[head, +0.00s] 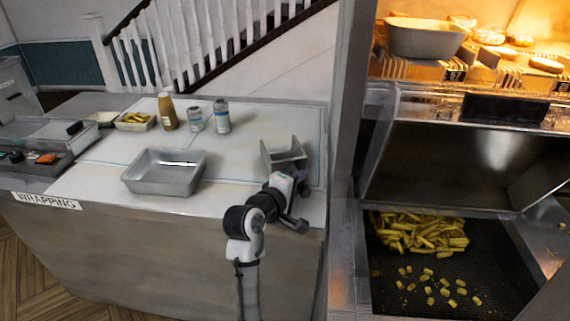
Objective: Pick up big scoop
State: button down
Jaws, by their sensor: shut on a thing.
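The big scoop (283,157) is a grey metal piece with raised sides near the right end of the white counter top. My arm reaches up from the bottom, and my gripper (300,180) is at the scoop's near side, shut on it. The fingers are small and partly hidden by my wrist, so the exact grip point is unclear. I cannot tell whether the scoop touches the counter or is held just above it.
On the counter (100,170) stand a metal tray (164,172), a sauce bottle (167,112), two shakers (222,117) and a small tray of fries (135,121). A metal post (345,150) rises close right of my gripper. The fry station (450,240) holds loose fries.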

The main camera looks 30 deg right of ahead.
jog(key=shift+r, duration=0.15)
dwell(0.3)
notch_tip(320, 180, up, 20)
jog(key=b, duration=0.1)
dwell(0.4)
jog(key=shift+a+f, duration=0.1)
jog(key=shift+f, duration=0.15)
dwell(0.4)
